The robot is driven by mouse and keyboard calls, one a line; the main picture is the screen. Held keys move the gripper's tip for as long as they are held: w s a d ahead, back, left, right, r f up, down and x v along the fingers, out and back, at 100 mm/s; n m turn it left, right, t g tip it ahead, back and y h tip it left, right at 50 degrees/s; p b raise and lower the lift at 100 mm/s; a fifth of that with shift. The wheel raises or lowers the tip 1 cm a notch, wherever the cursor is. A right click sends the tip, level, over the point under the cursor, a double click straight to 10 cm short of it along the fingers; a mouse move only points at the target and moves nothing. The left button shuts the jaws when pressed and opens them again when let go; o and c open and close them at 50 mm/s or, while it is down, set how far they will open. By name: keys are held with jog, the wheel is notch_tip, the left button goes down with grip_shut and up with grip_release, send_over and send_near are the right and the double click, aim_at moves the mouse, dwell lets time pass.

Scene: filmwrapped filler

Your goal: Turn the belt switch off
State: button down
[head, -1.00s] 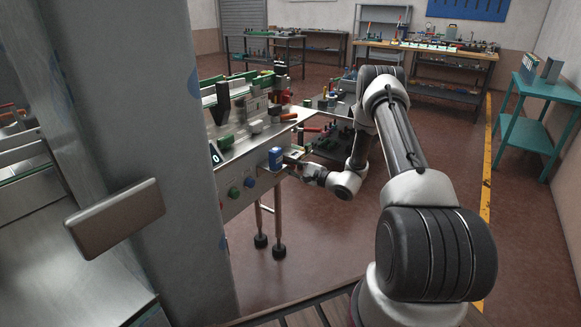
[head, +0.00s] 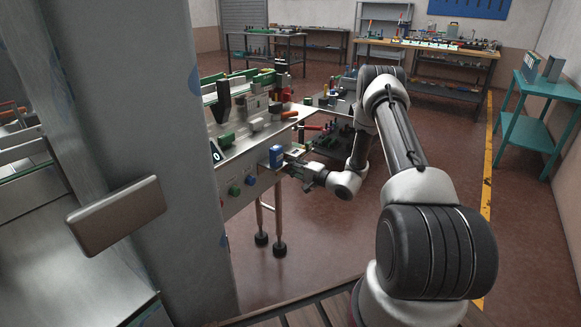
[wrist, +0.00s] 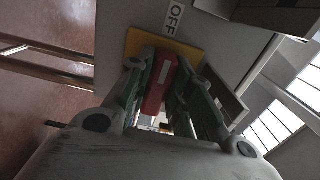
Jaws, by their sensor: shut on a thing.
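The belt switch shows in the wrist view as a red handle (wrist: 158,85) on a yellow plate (wrist: 133,42). An OFF label (wrist: 174,17) sits beside the plate, near the handle's far end. My gripper (wrist: 163,82) has its two fingers closed on either side of the red handle. In the head view my gripper (head: 297,168) is at the right end of the machine's front panel (head: 240,196). The switch is too small or hidden to make out there, and no ON label is visible.
A blue box (head: 276,157) is fixed on the panel just left of my gripper. A grey pillar (head: 165,120) stands at the left. Floor to the right is open.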

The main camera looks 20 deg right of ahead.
dwell(0.4)
jog(key=c, duration=1.3)
grip_release()
jog(key=v, duration=1.2)
